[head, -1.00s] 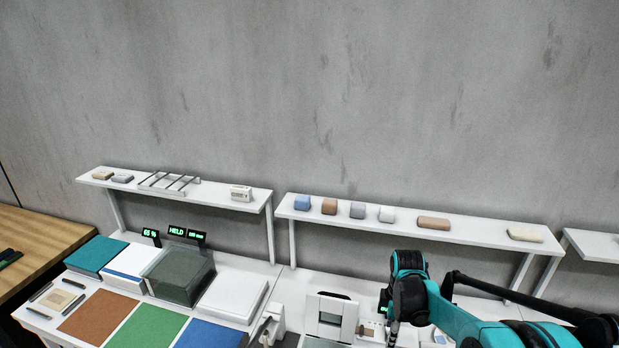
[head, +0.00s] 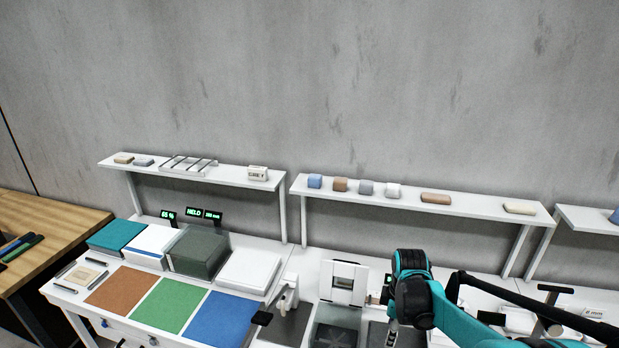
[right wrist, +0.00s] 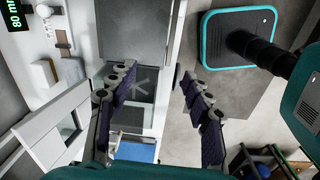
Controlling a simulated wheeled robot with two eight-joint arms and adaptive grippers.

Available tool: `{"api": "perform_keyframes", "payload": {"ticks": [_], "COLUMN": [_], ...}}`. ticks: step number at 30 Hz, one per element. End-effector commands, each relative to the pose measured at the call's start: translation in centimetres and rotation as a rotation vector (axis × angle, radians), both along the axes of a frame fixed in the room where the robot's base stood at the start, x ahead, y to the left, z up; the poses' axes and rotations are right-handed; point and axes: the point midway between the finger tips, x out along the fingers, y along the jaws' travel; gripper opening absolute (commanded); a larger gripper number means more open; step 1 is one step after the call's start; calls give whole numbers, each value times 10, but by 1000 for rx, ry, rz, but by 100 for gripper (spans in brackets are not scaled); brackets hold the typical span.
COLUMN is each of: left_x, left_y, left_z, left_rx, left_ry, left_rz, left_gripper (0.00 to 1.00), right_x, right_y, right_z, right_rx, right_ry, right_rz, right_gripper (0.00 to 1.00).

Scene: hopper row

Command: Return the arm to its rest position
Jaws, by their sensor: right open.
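My right arm (head: 468,325), teal and black, comes in from the right in the head view and is bent over the bench. In the right wrist view my right gripper (right wrist: 156,75) is open, its two dark jointed fingers wide apart with nothing held between them. Behind the fingers show the bench edge and the floor. In the head view the right gripper's fingers are not clearly seen. My left gripper is not in view.
The bench carries brown (head: 121,289), green (head: 172,305) and blue (head: 220,318) mats, a dark lidded box (head: 197,252) and a white framed device (head: 344,284). A shelf (head: 470,211) with several small blocks stands behind. A wooden table (head: 48,235) is at left.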

Motion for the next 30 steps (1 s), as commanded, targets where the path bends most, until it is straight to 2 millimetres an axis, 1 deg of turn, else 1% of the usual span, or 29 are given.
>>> {"api": "perform_keyframes", "payload": {"ticks": [1,8,11,14,17,18,20,21,24,27,30], "left_x": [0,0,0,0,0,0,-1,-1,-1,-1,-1], "left_y": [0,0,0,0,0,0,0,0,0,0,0], "left_z": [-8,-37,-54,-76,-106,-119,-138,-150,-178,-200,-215], "left_rx": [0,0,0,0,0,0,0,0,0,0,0], "left_ry": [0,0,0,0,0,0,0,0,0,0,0], "left_rz": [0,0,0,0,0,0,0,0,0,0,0], "left_gripper": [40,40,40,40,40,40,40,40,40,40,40], "right_x": [-4,-24,-36,-54,-79,-89,-105,-116,-140,-160,-172], "right_y": [1,7,11,15,20,22,26,27,32,35,37], "right_z": [-3,-5,-9,-16,-31,-38,-50,-60,-84,-107,-124], "right_rx": [1,9,19,38,72,92,125,151,220,290,349], "right_ry": [-10,-77,-118,-168,-235,-264,-308,-336,-398,-445,-478], "right_rz": [-21,-160,-243,-351,-491,-555,-650,-712,-862,-988,-1081], "right_gripper": [50,50,50,50,50,50,50,50,50,50,50]}}
